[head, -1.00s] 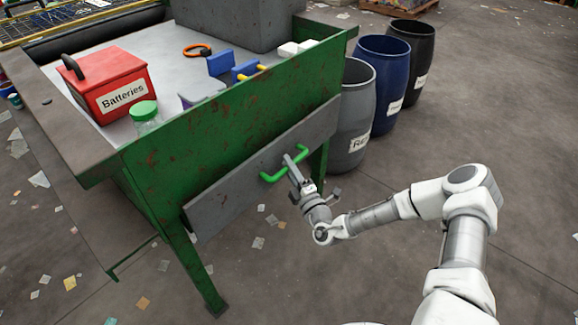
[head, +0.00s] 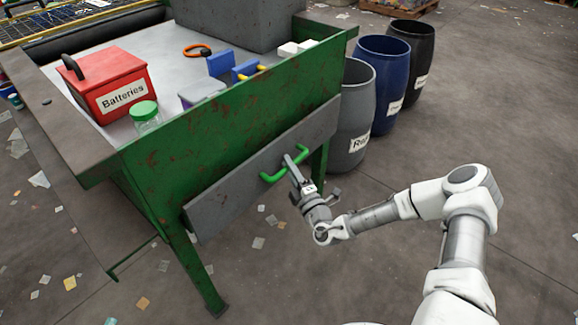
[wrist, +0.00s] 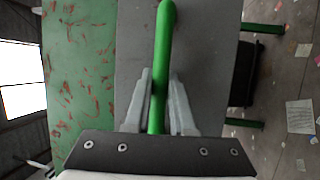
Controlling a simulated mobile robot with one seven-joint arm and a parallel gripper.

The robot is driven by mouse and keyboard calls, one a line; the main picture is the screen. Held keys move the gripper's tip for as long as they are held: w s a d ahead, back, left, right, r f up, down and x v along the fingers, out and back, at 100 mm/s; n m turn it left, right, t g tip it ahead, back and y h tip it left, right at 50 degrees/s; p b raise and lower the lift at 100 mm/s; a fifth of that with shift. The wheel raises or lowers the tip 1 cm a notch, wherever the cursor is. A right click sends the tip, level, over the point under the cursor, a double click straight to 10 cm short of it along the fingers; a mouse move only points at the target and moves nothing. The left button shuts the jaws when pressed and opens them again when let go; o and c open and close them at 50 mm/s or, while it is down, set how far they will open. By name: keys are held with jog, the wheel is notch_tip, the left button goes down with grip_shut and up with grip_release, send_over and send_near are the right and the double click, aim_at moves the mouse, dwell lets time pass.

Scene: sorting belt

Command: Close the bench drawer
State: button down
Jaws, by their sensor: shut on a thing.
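The bench drawer (head: 228,192) has a grey front with a green bar handle (head: 272,179). Its front lies close along the green side of the bench; I see no clear gap in the head view. My gripper (head: 291,163) is at the handle. In the wrist view the handle (wrist: 164,60) runs between the two fingers of my gripper (wrist: 160,90), and the grey drawer front (wrist: 205,50) is behind it. The gripper is shut on the handle. The inside of the drawer is hidden.
The green bench (head: 200,140) carries a red Batteries box (head: 105,90), a green-lidded jar (head: 145,115) and several small items. A grey barrel (head: 352,115), a blue barrel (head: 383,85) and a black barrel (head: 410,52) stand to the right. Litter dots the open floor.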

aim_at(279, 161)
dwell(0.4)
jog(key=shift+w+a+p, duration=0.2)
jog(key=shift+w+a, duration=0.45)
jog(key=shift+a, duration=0.15)
jog(key=shift+w+a+p, duration=0.2)
jog(key=shift+w+a, duration=0.4)
jog(key=shift+a, duration=0.2)
jog(key=c, duration=0.8)
grip_release()
jog(key=shift+o, duration=0.2)
jog(key=shift+s+f, duration=0.1)
jog(key=shift+s, duration=0.05)
jog(key=p+v, duration=0.3)
jog(key=v, duration=1.4)
jog(key=shift+d, duration=0.1)
